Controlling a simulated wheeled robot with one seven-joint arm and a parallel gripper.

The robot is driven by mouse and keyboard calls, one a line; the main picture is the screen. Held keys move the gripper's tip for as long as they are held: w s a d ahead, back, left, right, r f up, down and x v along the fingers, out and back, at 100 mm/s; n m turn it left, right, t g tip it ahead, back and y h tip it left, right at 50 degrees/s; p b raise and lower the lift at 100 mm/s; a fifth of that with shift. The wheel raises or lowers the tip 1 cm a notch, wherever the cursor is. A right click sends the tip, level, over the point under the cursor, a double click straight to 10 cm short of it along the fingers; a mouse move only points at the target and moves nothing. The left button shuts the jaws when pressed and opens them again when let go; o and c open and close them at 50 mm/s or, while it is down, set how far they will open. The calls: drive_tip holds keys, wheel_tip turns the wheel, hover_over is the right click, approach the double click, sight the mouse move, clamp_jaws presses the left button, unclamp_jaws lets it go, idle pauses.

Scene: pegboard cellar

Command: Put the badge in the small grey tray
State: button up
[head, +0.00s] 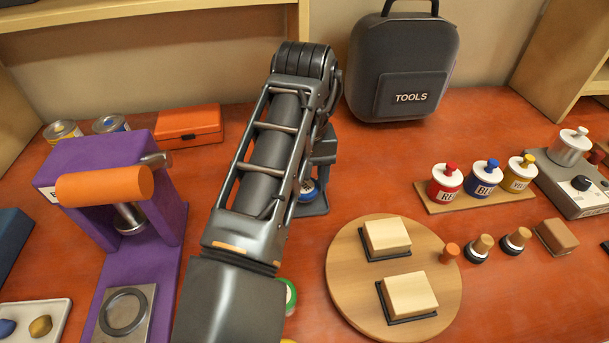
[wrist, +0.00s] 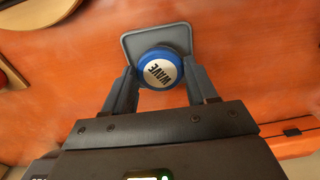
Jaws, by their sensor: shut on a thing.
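The badge is a round blue disc with a white face reading WAVE (wrist: 158,70); a bit of it shows beside my arm in the head view (head: 307,190). My gripper (wrist: 160,82) is shut on it, with one finger at each side. The small grey tray (wrist: 132,43) lies on the red-orange table, and the badge overlaps it in the wrist view. In the head view the tray (head: 318,207) is partly hidden by my arm, just below my gripper (head: 320,172). I cannot tell whether the badge touches the tray floor.
A purple press (head: 100,200) stands at left and an orange box (head: 190,125) behind it. A black tools case (head: 405,65) is at the back. A round wooden board (head: 345,285) with two blocks lies at right. A green-rimmed round thing (head: 291,296) is partly hidden by my arm.

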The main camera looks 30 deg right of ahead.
drive_tip(key=shift+f+p, duration=0.3)
drive_tip(key=shift+f, duration=0.25)
idle(1.8)
drive_tip(key=o, duration=1.2)
drive_tip(key=shift+r, duration=0.1)
drive_tip(key=shift+r+p, duration=1.3)
drive_tip(key=shift+r, duration=2.15)
